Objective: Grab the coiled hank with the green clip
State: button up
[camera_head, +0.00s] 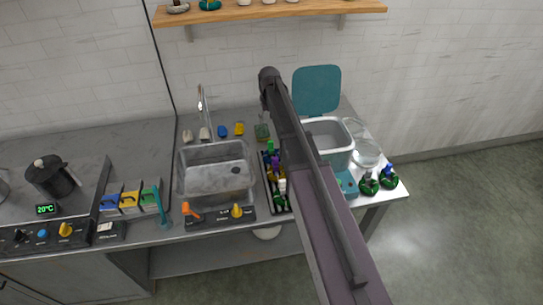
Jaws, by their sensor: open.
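Two dark green round coils lie at the right front corner of the counter. The left coil (368,186) has a small top piece that looks green, though it is too small to be sure it is a clip. The right coil (388,180) has a blue piece on top. They sit side by side, close together or touching. My arm rises from the bottom of the picture, to the left of both coils. My gripper does not show.
A white bin (335,158) with an upright teal lid (316,90) and clear glass containers (366,153) stand behind the coils. Left of my arm are a dark rack (267,188) of small colourful items and a sink (215,175). A wooden shelf (290,10) hangs above.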

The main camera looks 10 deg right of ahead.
aim_at(271, 143)
jog(key=shift+f+b, duration=4.15)
jog(key=shift+f, duration=0.1)
jog(key=shift+f, duration=0.1)
jog(key=f+b, duration=0.3)
jog(key=shift+s+d+f, duration=0.15)
jog(key=shift+s+d, duration=0.05)
jog(key=shift+d, duration=0.05)
jog(key=shift+f+b, duration=0.9)
jog(key=shift+b, duration=0.2)
jog(key=shift+c, duration=0.2)
grip_shut()
